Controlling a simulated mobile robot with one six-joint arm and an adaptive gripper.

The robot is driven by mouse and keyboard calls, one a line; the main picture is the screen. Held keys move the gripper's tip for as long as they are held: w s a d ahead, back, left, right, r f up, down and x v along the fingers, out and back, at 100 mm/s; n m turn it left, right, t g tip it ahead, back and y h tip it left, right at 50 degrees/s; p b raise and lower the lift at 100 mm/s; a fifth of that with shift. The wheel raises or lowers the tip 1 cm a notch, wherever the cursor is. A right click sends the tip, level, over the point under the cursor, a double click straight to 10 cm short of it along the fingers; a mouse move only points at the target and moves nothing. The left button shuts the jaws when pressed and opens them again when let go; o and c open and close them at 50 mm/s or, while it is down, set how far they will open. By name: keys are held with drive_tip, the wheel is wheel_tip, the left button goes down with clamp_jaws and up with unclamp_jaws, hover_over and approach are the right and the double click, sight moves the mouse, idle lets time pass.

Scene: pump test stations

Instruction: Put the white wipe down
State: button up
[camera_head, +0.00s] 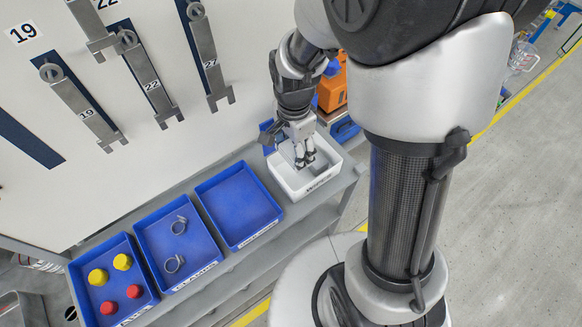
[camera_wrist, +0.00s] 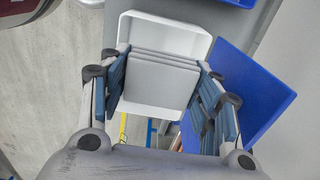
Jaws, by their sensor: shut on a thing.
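My gripper (camera_head: 304,157) points down into a white open bin (camera_head: 286,181) at the right end of the shelf. In the wrist view, my gripper's (camera_wrist: 160,78) blue-padded fingers stand on either side of the white wipe (camera_wrist: 155,85). The wipe looks like a pale, flat, layered block, and my gripper is shut on it. The white bin's rim (camera_wrist: 165,22) shows behind the wipe. I cannot tell whether the wipe touches the bin floor.
Three blue trays stand left of the bin: an empty one (camera_head: 238,205), one with two metal clamps (camera_head: 205,247), and one with yellow and red caps (camera_head: 85,289). Wrenches hang on the wall panel behind. An orange case (camera_head: 333,92) stands beyond the bin.

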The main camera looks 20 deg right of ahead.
sight(293, 179)
wheel_tip(293, 179, down, 12)
drive_tip(key=b, duration=0.2)
drive_tip(key=shift+w+f+b, duration=0.1)
drive_tip(key=shift+f+b, duration=0.05)
drive_tip(key=shift+b, duration=0.2)
drive_tip(key=shift+f, duration=0.25)
drive_tip(key=o, duration=0.8)
drive_tip(key=shift+o, duration=0.2)
drive_tip(key=shift+r, duration=0.1)
drive_tip(key=shift+r, duration=0.1)
